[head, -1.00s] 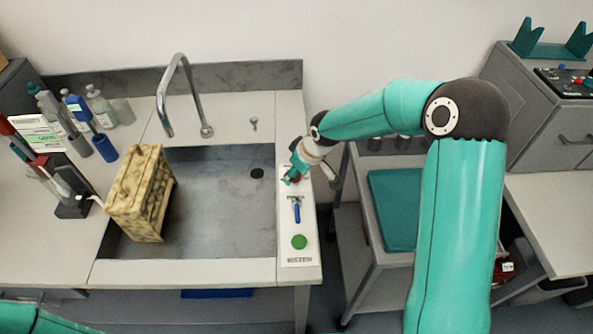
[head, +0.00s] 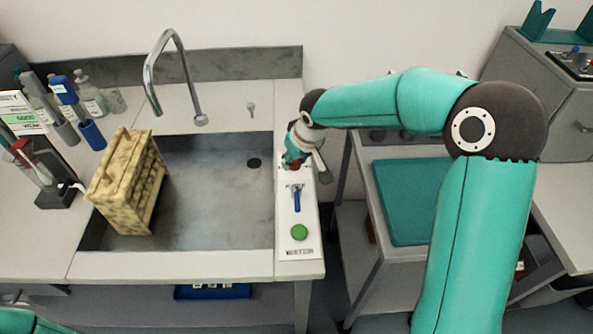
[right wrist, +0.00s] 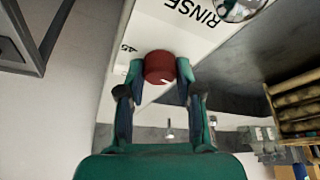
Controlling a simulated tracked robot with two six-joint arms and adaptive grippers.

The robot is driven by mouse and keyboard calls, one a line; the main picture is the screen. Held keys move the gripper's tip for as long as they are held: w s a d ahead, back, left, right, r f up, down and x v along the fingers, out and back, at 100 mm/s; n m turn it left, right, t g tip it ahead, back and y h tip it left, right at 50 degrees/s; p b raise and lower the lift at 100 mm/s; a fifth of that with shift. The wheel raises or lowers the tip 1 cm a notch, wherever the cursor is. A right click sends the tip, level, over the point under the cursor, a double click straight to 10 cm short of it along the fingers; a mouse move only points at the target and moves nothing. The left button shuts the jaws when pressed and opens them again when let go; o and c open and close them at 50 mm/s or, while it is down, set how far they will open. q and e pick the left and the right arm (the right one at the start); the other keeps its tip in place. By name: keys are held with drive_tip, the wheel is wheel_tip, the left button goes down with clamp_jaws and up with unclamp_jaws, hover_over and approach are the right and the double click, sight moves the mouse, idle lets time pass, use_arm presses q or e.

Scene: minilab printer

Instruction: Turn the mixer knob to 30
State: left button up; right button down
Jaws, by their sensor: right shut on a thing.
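The mixer knob is a round dark red knob (right wrist: 160,67) with a small white pointer mark, on the white control panel (right wrist: 200,30) in the right wrist view. My right gripper (right wrist: 160,75) has its two fingers on either side of it and is shut on it. In the head view my right gripper (head: 293,162) covers most of the knob, at the top of the panel beside the sink. The printed scale is mostly hidden; "45" shows next to the knob. I cannot read the setting. Only a bit of my left arm shows at the lower left; its gripper is out of view.
A blue lever (head: 297,199) and a green button (head: 299,232) sit below the knob on the panel. The sink (head: 220,200) holds a yellowish rack (head: 128,185). A tap (head: 190,90) stands behind it. A cart with a teal top (head: 405,195) is at the right.

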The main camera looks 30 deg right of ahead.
drive_tip(key=m+b, duration=0.1)
drive_tip(key=b, duration=0.1)
drive_tip(key=m+h+b, duration=0.1)
drive_tip(key=m+b, duration=0.2)
drive_tip(key=b, duration=0.1)
drive_tip(key=shift+a+f+h, duration=0.15)
drive_tip(key=shift+f+h, duration=0.1)
drive_tip(key=shift+h, duration=0.15)
drive_tip(key=m+b, duration=0.1)
drive_tip(key=m, duration=0.1)
drive_tip(key=shift+r+m+h+b, duration=0.15)
drive_tip(key=shift+m+h+b, duration=0.25)
drive_tip(key=shift+m+g+b, duration=0.35)
drive_tip(key=shift+m+g, duration=0.15)
drive_tip(key=shift+m, duration=0.3)
drive_tip(key=shift+r, duration=0.1)
drive_tip(key=c, duration=0.8)
unclamp_jaws()
drive_tip(key=shift+r, duration=0.1)
